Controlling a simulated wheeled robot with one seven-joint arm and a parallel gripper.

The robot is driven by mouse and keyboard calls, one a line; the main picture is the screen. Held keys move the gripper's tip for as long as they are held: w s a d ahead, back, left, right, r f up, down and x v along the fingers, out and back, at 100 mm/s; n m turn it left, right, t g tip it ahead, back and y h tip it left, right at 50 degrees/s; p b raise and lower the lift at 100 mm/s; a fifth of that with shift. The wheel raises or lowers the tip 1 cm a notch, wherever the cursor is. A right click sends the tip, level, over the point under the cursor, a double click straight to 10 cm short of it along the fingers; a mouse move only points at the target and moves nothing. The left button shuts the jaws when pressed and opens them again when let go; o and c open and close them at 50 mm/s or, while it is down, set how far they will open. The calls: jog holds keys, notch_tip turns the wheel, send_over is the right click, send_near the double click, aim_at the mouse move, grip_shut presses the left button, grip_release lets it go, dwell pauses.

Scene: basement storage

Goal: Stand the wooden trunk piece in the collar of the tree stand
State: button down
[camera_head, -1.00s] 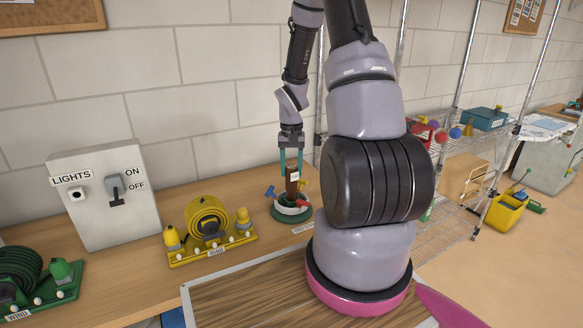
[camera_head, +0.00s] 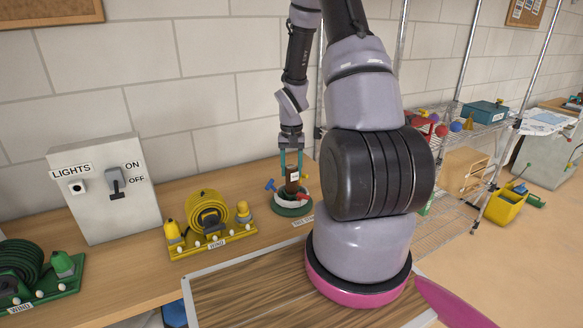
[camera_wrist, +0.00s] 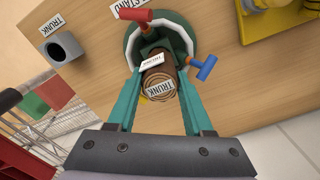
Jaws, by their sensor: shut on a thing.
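The wooden trunk piece (camera_head: 292,176) is a short brown cylinder with a white label. My gripper (camera_head: 291,168) has its teal fingers shut on it. The green tree stand (camera_head: 291,208), with a white band and coloured screw handles, is directly under the trunk piece. In the wrist view the trunk piece (camera_wrist: 159,84) shows its ringed end between the fingers (camera_wrist: 160,95), and the stand (camera_wrist: 133,42) lies beyond it with red and blue handles. The trunk's lower end and the collar are hidden, so I cannot tell whether it is inside the collar.
A yellow hose reel board (camera_head: 212,235) stands left of the tree stand, and a grey lights switch box (camera_head: 109,190) is farther left. A grey tube holder (camera_wrist: 64,46) by a TRUNK label shows in the wrist view. A wire shelf (camera_head: 450,135) is at right.

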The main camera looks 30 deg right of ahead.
jog(key=shift+f, duration=0.4)
jog(key=shift+c, duration=1.1)
grip_release()
notch_tip(320, 180, up, 11)
jog(key=shift+f, duration=0.15)
jog(key=s+a+r+t, duration=0.2)
jog(key=s+a+r, duration=0.2)
jog(key=r, duration=0.6)
jog(key=s+a+r+t, duration=0.2)
jog(key=s+a+r, duration=0.1)
jog(key=r, duration=0.6)
jog(key=s+a+r+t+y, duration=0.1)
jog(key=s+a+r, duration=0.2)
jog(key=s, duration=0.3)
jog(key=s+a+r+n+t+y, duration=0.1)
jog(key=s+a+r+t, duration=0.1)
jog(key=s+r, duration=0.4)
jog(key=shift+s+a, duration=0.35)
jog(key=shift+a, duration=0.35)
